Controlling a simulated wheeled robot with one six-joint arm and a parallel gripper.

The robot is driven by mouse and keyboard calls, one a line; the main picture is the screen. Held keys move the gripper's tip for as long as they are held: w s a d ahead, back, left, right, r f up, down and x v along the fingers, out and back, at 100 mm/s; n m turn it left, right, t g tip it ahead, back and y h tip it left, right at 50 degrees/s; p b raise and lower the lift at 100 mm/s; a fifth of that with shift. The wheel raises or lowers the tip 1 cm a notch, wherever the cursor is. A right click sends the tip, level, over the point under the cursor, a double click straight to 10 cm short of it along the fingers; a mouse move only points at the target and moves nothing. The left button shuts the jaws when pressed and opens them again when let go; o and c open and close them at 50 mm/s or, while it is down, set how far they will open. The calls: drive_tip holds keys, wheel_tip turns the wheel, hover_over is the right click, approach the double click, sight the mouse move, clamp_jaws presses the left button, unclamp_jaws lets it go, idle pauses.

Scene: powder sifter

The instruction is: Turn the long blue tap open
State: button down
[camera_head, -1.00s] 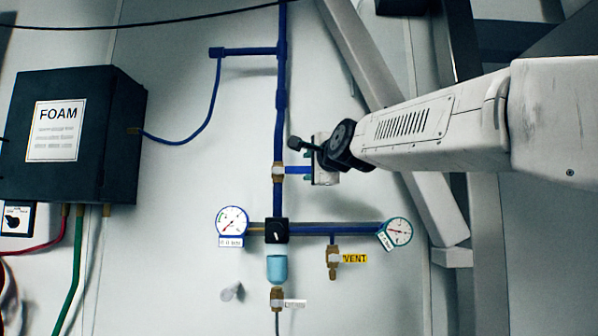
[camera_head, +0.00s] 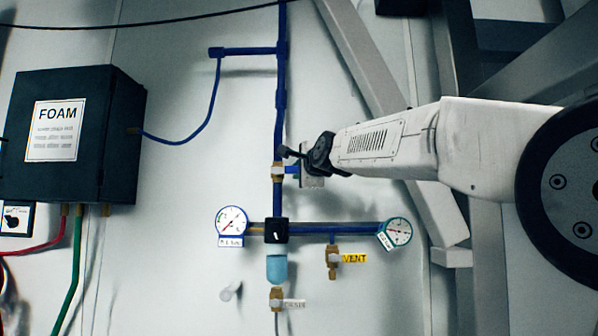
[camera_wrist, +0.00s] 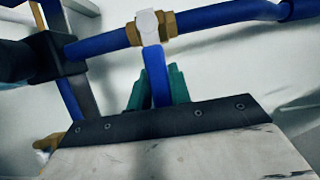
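The long blue tap (camera_head: 290,170) sticks out to the right from a brass valve (camera_head: 278,170) on the vertical blue pipe. In the wrist view, the tap's blue handle (camera_wrist: 156,72) runs crosswise to the pipe, from the brass valve (camera_wrist: 150,28) towards me. My gripper (camera_head: 302,171) is at the handle's outer end. In the wrist view, the green fingers of my gripper (camera_wrist: 157,88) sit close on both sides of the handle and look shut on it. The handle's outer end is hidden behind the dark edge of my gripper body.
Below are a left gauge (camera_head: 232,222), a right gauge (camera_head: 397,232), a black knob (camera_head: 277,231) and a brass vent valve (camera_head: 333,258). A black FOAM box (camera_head: 115,130) hangs at the left. Grey slanted beams (camera_head: 375,75) stand at the right. The wall between box and pipe is mostly bare.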

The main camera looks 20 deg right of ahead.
drive_tip(key=shift+r, duration=0.1)
drive_tip(key=n, duration=0.1)
drive_tip(key=r+n+g, duration=0.1)
drive_tip(key=r+n, duration=0.1)
drive_tip(key=n, duration=0.1)
drive_tip(key=shift+w+a+r+g+h, duration=0.15)
drive_tip(key=shift+a+g+h, duration=0.1)
drive_tip(key=shift+g+h, duration=0.15)
drive_tip(key=n, duration=0.1)
drive_tip(key=a+r+n+g, duration=0.1)
drive_tip(key=shift+w+r+n+h, duration=0.1)
drive_tip(key=shift+r+n+h, duration=0.2)
drive_tip(key=shift+h, duration=0.1)
drive_tip(key=shift+w+a+r+n+g+h, duration=0.15)
drive_tip(key=shift+a+r+n+g+h, duration=0.3)
drive_tip(key=shift+n, duration=0.45)
drive_tip(key=c, duration=1.3)
unclamp_jaws()
